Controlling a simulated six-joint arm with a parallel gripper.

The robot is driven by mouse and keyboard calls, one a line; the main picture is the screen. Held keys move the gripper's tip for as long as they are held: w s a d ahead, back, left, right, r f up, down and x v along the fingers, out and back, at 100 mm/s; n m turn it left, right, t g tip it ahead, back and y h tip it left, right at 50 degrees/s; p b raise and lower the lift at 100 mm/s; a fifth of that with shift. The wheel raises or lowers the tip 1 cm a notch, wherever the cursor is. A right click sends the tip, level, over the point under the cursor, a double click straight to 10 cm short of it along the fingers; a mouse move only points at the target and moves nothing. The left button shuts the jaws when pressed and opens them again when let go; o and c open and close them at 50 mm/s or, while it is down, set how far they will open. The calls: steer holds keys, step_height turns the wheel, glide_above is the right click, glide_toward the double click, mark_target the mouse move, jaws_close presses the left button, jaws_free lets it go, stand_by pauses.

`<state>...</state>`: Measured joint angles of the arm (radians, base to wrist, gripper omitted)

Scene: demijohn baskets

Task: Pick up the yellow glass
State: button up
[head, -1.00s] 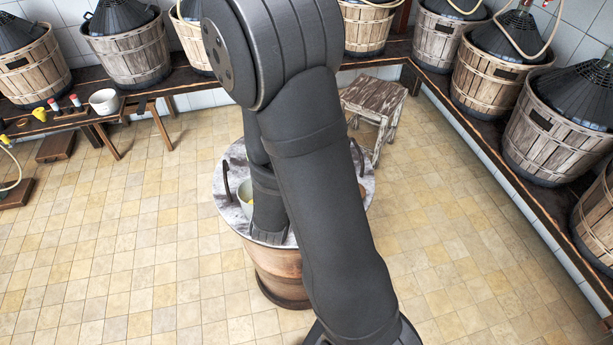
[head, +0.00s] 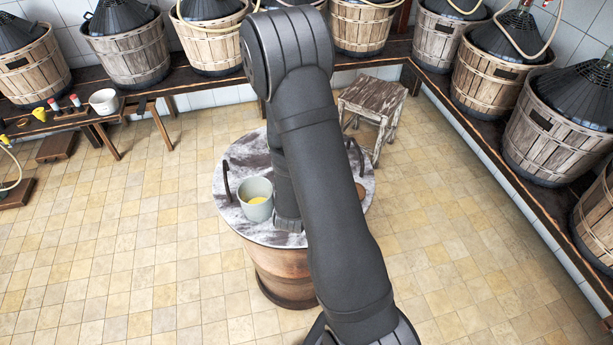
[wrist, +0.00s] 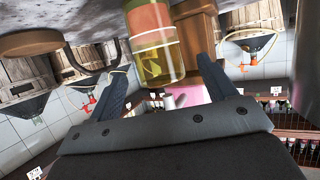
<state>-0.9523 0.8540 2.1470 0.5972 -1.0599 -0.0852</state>
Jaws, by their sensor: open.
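A yellow transparent glass (wrist: 157,58) with an orange-red band shows in the wrist view, where the scene appears upside down. It appears between the two fingers of my gripper (wrist: 161,68), which are spread apart, with no clear contact. I cannot tell how deep between the fingers it is. In the head view my arm covers the glass and the fingers. My wrist is low over the barrel's round marbled top (head: 245,158), right of a pale grey bucket (head: 255,206) with something yellow inside.
A brown pot-like object (wrist: 197,32) and something pink (wrist: 190,92) show beside or behind the glass. Dark curved handles (head: 227,180) rise from the barrel top. A worn wooden stool (head: 372,100) stands behind. Basketed demijohns (head: 475,80) line the wall benches.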

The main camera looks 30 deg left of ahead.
steer(key=shift+x, duration=3.15)
steer(key=shift+c, duration=0.3)
steer(key=c, duration=1.3)
steer(key=shift+o, duration=0.2)
steer(key=shift+r, duration=0.1)
